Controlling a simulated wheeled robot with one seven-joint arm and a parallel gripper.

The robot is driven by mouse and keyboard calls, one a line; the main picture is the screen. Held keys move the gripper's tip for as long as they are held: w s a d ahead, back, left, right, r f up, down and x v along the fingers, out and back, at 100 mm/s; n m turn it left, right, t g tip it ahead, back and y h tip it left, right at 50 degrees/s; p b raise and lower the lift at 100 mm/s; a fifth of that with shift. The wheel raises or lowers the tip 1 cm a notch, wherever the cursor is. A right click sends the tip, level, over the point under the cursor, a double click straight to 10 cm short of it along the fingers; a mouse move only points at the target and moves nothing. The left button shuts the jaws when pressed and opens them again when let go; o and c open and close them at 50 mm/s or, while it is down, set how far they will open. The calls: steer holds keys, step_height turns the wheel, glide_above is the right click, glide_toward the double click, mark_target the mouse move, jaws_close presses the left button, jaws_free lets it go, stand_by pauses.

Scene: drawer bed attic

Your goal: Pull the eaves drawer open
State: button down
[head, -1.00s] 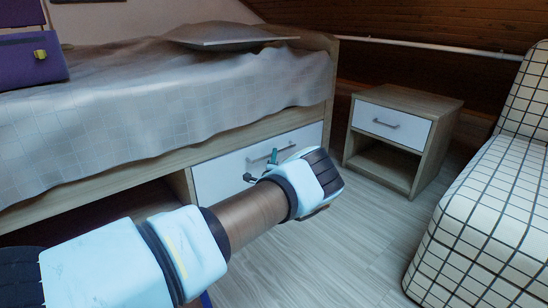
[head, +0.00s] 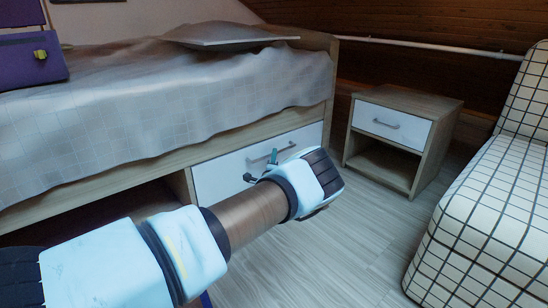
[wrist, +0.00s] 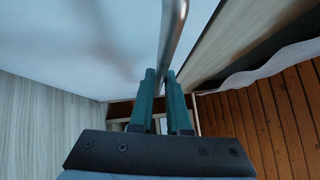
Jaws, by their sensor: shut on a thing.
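The white drawer front (head: 216,180) sits low in the wooden bed frame, and looks flush with it in the head view. Its metal bar handle (head: 287,149) runs across the upper part. My gripper (head: 273,158) is at this handle, with one teal finger showing past my wrist. In the wrist view, the two teal fingers of my gripper (wrist: 162,88) are shut on the handle (wrist: 175,28), one on each side of the bar. The white drawer front (wrist: 80,40) fills the upper left there. My arm hides the lower part of the drawer in the head view.
A nightstand (head: 433,151) with its own white drawer stands right of the bed. A checked armchair (head: 480,225) is at the right. Pale floor (head: 340,245) is clear between them and my arm. An open dark space (head: 95,218) lies left of the drawer.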

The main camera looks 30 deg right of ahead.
stand_by(0.3)
steer(key=s+d+p, duration=0.2)
steer(key=s+d, duration=0.1)
steer(key=s, duration=1.3)
steer(key=s+d+p, duration=0.1)
steer(key=s+d, duration=0.2)
steer(key=s, duration=1.2)
steer(key=shift+s+p, duration=0.35)
steer(key=shift+p, duration=0.05)
steer(key=shift+f, duration=0.1)
steer(key=c, duration=0.9)
jaws_free()
steer(key=shift+d, duration=0.1)
steer(key=p+v, duration=0.4)
steer(key=v, duration=0.7)
steer(key=shift+d, duration=0.1)
